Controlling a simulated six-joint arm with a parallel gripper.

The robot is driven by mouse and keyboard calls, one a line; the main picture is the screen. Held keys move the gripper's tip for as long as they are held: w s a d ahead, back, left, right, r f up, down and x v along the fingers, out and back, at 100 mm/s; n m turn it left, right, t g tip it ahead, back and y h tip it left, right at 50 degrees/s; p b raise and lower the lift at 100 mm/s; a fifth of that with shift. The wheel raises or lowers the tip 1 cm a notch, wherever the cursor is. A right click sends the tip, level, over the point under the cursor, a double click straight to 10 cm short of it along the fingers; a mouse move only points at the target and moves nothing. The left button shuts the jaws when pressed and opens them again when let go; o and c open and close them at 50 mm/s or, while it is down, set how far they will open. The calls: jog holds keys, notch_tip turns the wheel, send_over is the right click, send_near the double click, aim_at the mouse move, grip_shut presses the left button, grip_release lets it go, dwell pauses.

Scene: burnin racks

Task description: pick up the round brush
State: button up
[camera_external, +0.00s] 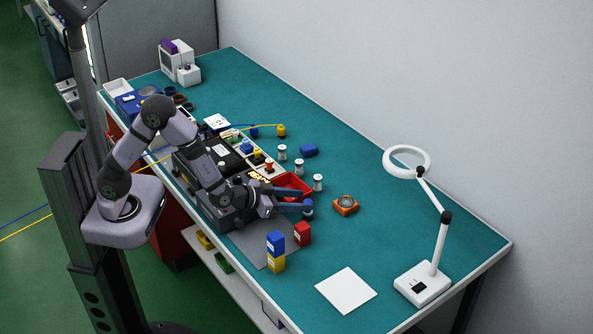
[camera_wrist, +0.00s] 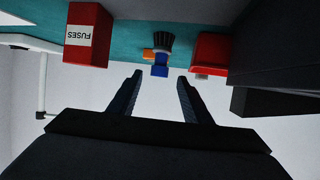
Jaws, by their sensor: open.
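The round brush shows in the wrist view (camera_wrist: 160,69) with a blue body and dark, flared bristles towards the table; this view is upside down. It also shows in the external view (camera_external: 308,208) as a small blue upright thing on the teal bench. My gripper (camera_external: 297,203) is open and empty, reaching low and roughly level towards the brush. In the wrist view, the brush lies ahead of the gap between my two dark fingers (camera_wrist: 159,77), roughly centred. I cannot tell whether the fingertips are beside it or just short of it.
A red FUSES box (camera_wrist: 88,36) stands to one side, also in the external view (camera_external: 303,233), near stacked blue and yellow boxes (camera_external: 276,250). A red bin (camera_external: 305,183) is close on the other side. An orange item (camera_external: 346,205) stands beyond the brush. White-topped spools (camera_external: 318,182) stand nearby.

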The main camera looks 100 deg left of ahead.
jog(key=shift+f+p+x, duration=0.1)
jog(key=shift+p+x, duration=0.5)
jog(key=shift+x, duration=1.25)
jog(key=shift+f+p+x, duration=0.15)
jog(key=shift+p+x, duration=0.45)
jog(key=shift+x, duration=1.25)
jog(key=shift+d, duration=0.1)
grip_shut()
